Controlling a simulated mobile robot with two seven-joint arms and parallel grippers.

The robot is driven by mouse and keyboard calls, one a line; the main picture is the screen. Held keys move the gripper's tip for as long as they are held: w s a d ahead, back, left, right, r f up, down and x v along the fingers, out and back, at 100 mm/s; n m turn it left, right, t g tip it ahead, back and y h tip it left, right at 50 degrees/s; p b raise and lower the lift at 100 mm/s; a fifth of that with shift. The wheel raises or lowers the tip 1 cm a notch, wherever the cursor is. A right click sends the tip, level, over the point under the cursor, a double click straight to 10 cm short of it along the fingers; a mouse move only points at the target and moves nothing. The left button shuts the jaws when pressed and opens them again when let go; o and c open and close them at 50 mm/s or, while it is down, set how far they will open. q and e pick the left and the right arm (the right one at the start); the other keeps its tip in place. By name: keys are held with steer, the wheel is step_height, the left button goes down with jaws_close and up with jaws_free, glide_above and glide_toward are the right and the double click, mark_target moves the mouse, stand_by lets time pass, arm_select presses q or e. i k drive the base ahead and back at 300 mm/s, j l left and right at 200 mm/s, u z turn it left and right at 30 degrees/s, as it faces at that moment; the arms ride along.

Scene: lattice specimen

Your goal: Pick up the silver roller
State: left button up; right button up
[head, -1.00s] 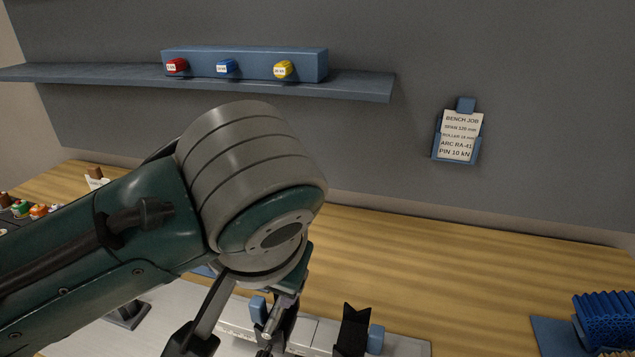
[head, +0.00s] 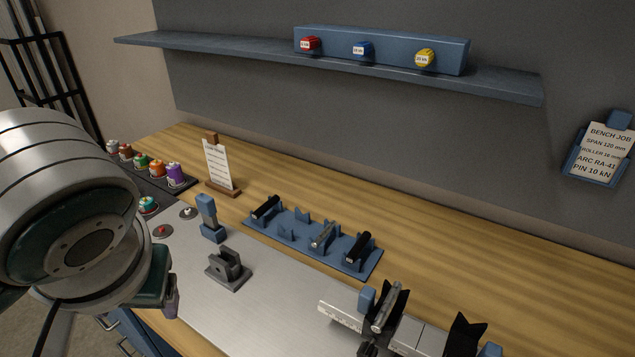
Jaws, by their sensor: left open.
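A silver roller (head: 323,236) lies on a blue rack (head: 283,246) on the bench, with a black roller (head: 265,207) to its left and another black roller (head: 358,246) to its right. A second silver roller (head: 386,307) rests at the left black V-shaped support of the metal rail fixture (head: 340,315). My left gripper (head: 108,318) is at the lower left, open and left of both silver rollers, apart from them. One finger shows; the rest is partly hidden or out of frame. My right gripper is not in view.
A grey clevis block (head: 228,270) and a blue upright post (head: 208,218) stand between my left gripper and the rack. A card on a wooden stand (head: 218,166) and several coloured pots (head: 157,168) are behind. The metal plate (head: 275,305) is largely bare.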

mark_target(325, 232)
steer(key=z, duration=0.85)
steer(key=u, duration=0.85)
steer(key=i+j+z, duration=0.15)
steer(key=j+z, duration=0.3)
steer(key=i+j+z, duration=0.15)
steer(key=j+z, duration=0.15)
steer(key=z, duration=0.15)
steer(key=j+z, duration=0.85)
steer(key=k+j+z, duration=0.1)
steer(key=j+z, duration=0.35)
steer(key=k+j+z, duration=0.15)
steer(key=j+z, duration=0.3)
